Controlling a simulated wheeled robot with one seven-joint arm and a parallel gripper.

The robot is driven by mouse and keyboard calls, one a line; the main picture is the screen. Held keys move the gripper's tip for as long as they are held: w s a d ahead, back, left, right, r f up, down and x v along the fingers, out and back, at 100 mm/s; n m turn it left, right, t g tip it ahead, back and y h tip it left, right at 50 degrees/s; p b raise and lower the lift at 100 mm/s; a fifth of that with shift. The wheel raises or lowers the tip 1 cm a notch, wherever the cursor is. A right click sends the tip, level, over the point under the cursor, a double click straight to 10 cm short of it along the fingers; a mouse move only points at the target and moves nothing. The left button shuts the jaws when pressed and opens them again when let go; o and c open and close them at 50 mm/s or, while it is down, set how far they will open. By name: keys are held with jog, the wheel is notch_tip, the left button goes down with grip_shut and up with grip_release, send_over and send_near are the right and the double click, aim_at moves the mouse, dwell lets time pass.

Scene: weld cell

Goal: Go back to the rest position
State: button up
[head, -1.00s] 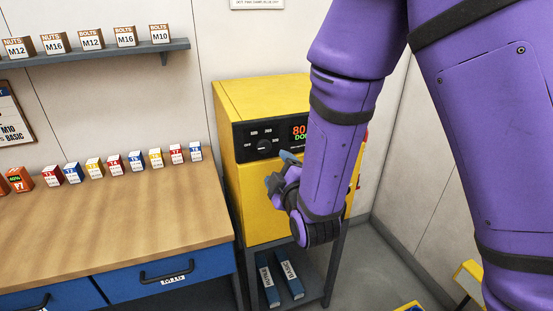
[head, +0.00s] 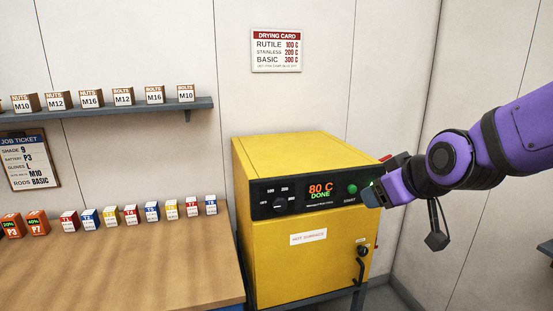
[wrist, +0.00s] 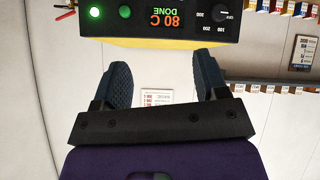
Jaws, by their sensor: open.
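My gripper (wrist: 164,85) is open and empty in the wrist view, its two dark ribbed fingers spread apart. In the head view my gripper (head: 371,194) is at the right front of the yellow oven (head: 285,250), beside the control panel. I cannot tell there whether it touches the oven. The oven's display (head: 320,190) reads 80 C DONE. The green START button (head: 352,189) shows just left of my gripper. My arm reaches in from the right edge. The oven door is shut, with its handle (head: 361,262) at the lower right.
A wooden bench (head: 120,265) with a row of small labelled boxes stands left of the oven. A shelf (head: 110,108) of nut and bolt boxes hangs above it. A drying card (head: 277,50) and a job ticket (head: 29,160) are on the wall. The space above the oven is clear.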

jog(key=s+d+r+m+g+h, duration=0.1)
jog(key=s+d+r+m+g, duration=0.1)
jog(key=s+d, duration=0.3)
jog(key=s+d+r+m+g+h, duration=0.1)
jog(key=s+d+r+m+g, duration=0.1)
jog(key=s, duration=1.1)
jog(key=d+m, duration=0.1)
jog(key=d, duration=0.1)
jog(key=shift+s+d+r+m+g+h, duration=0.15)
jog(key=shift+d+r+m+g+h, duration=0.15)
jog(key=shift+d+r+m, duration=0.1)
jog(key=shift+c, duration=0.3)
